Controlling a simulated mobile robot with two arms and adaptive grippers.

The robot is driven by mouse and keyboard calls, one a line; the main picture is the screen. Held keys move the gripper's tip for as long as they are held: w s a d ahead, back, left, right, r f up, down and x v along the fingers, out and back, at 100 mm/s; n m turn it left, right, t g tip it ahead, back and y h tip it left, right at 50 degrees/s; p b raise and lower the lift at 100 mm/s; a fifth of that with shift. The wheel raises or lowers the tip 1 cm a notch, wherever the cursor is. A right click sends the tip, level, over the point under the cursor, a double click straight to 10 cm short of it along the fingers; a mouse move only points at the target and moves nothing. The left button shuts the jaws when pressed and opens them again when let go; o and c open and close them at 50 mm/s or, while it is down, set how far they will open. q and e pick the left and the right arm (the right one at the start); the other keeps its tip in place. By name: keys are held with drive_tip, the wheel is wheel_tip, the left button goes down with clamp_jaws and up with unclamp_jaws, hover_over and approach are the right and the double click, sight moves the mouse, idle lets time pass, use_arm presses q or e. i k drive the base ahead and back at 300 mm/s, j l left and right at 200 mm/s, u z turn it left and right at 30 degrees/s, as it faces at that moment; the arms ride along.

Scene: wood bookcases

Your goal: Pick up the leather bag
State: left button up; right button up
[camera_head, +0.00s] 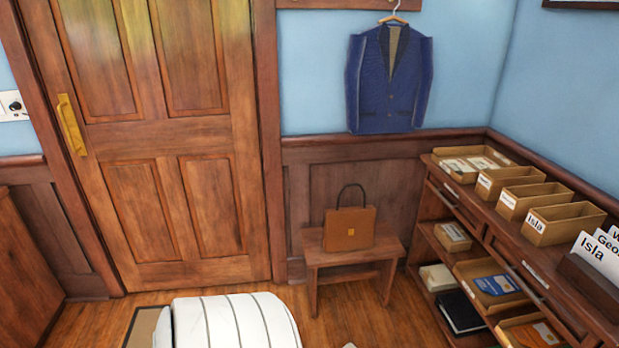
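A brown leather bag (349,229) with a dark arched handle stands upright on a small wooden bench (318,258) against the panelled wall, right of the door. A small gold-coloured clasp shows on its front. Nothing touches the bag except the bench under it. Neither of my grippers shows in the head view.
A wooden door (185,190) is at the left. A bookcase (443,187) with boxes and trays lines the right wall. A blue jacket (389,85) hangs above the bag. A white rounded shape (237,322) fills the bottom centre. Some wood floor before the bench is clear.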

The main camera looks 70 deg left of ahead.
sight(347, 230)
drive_tip(key=u, duration=1.9)
drive_tip(key=i+j+z, duration=0.1)
drive_tip(key=z, duration=0.4)
drive_tip(key=i+j+z, duration=0.15)
drive_tip(key=j, duration=0.2)
drive_tip(key=i+j+z, duration=0.15)
drive_tip(key=j, duration=0.2)
drive_tip(key=i+j+z, duration=0.1)
drive_tip(key=j, duration=0.3)
drive_tip(key=i+j+z, duration=0.15)
drive_tip(key=j, duration=0.25)
drive_tip(key=i+j+z, duration=0.15)
drive_tip(key=j, duration=0.25)
